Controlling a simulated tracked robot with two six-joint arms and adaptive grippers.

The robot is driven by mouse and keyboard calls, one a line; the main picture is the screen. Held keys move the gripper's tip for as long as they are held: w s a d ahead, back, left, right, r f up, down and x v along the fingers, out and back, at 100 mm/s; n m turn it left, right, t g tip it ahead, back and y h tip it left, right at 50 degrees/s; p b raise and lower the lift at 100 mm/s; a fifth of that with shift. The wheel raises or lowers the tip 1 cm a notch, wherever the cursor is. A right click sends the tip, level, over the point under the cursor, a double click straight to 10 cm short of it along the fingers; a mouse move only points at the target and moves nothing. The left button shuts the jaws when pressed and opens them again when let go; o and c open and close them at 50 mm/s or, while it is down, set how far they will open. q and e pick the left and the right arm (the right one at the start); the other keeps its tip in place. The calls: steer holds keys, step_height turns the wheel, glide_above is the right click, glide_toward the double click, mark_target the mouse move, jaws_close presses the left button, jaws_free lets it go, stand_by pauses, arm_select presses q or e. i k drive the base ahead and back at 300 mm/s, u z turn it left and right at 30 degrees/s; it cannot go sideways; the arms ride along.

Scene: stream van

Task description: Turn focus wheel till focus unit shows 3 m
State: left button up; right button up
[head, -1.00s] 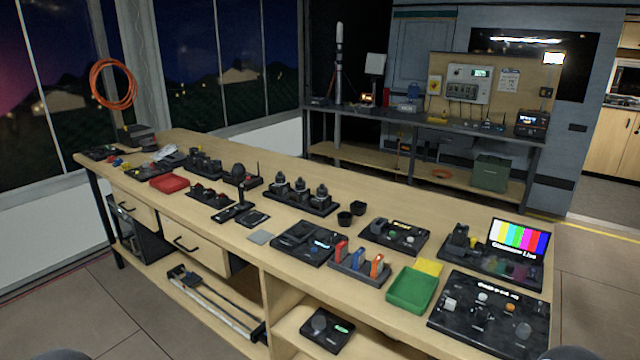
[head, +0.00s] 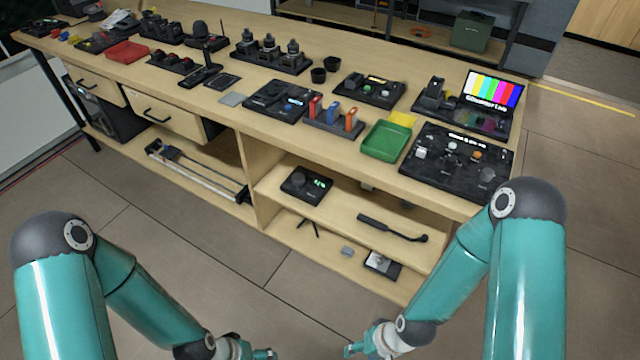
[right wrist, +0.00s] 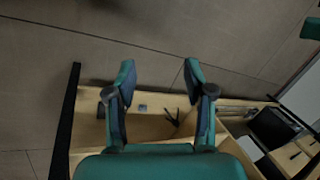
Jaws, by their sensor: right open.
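A black unit with a round dark wheel and a small lit green display (head: 307,185) sits on the upper shelf under the bench; it looks like the focus unit. The digits are too small to read. My right gripper (head: 356,348) is low in front of the bench, at the bottom edge of the head view, well apart from the unit. In the right wrist view its two fingers (right wrist: 160,82) are spread with nothing between them. My left gripper (head: 262,354) is at the bottom edge of the head view, partly cut off, so its jaws cannot be judged.
The bench top (head: 222,113) above holds several control panels, a green tray (head: 386,141) and a colour-bar screen (head: 493,89). A black handle-like bar (head: 392,228) lies right of the unit on the shelf. The floor (head: 210,230) before the shelves is clear.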

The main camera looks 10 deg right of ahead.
mark_target(297, 179)
steer(key=z, duration=0.05)
steer(key=k, duration=1.1)
steer(key=u, duration=0.75)
steer(key=i, duration=2.1)
steer(key=z, duration=0.65)
steer(key=k, duration=0.7)
steer(key=z, duration=0.2)
steer(key=i, duration=0.75)
steer(key=u, duration=0.05)
